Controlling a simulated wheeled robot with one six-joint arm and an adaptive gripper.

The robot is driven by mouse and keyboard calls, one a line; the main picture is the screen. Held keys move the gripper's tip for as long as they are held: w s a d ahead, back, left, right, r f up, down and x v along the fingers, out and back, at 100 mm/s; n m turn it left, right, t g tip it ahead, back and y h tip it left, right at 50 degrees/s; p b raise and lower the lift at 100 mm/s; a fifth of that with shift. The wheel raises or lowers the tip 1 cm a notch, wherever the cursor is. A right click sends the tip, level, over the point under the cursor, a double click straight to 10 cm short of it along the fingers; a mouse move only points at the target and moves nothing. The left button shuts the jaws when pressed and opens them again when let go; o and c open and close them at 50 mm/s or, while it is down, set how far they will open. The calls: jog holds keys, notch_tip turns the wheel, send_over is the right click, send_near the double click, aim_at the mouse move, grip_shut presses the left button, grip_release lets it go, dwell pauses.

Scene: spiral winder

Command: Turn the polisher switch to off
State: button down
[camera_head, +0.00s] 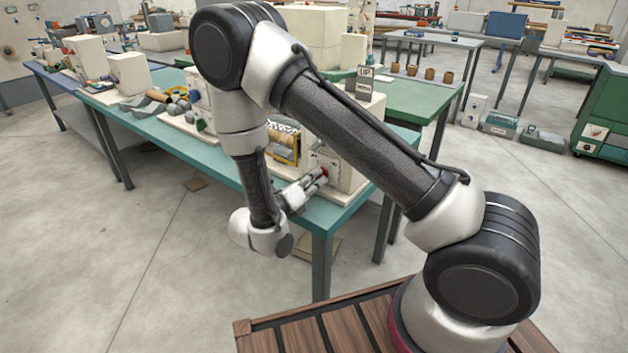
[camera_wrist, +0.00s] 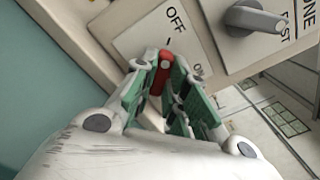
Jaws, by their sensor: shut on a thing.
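The polisher switch is a red handle (camera_wrist: 161,73) on a white plate (camera_wrist: 143,40) marked OFF and ON in the wrist view. The upper end of the red handle lies near the dash under OFF; the ON label is to its right, partly hidden by a finger. My gripper (camera_wrist: 166,68) is shut on the red handle, with a green-padded finger on each side. The lower part of the handle is hidden between the fingers. In the head view my gripper (camera_head: 319,177) reaches the front of a cream machine (camera_head: 346,170) at the table's near corner.
A grey knob (camera_wrist: 256,20) with a FAST label sits close to the right of the switch plate. The teal table (camera_head: 321,216) carries more machines and loose parts to the left.

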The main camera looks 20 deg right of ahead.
jog(key=c, duration=1.4)
grip_release()
jog(key=shift+c, duration=0.2)
jog(key=shift+a, duration=0.1)
jog(key=v, duration=1.2)
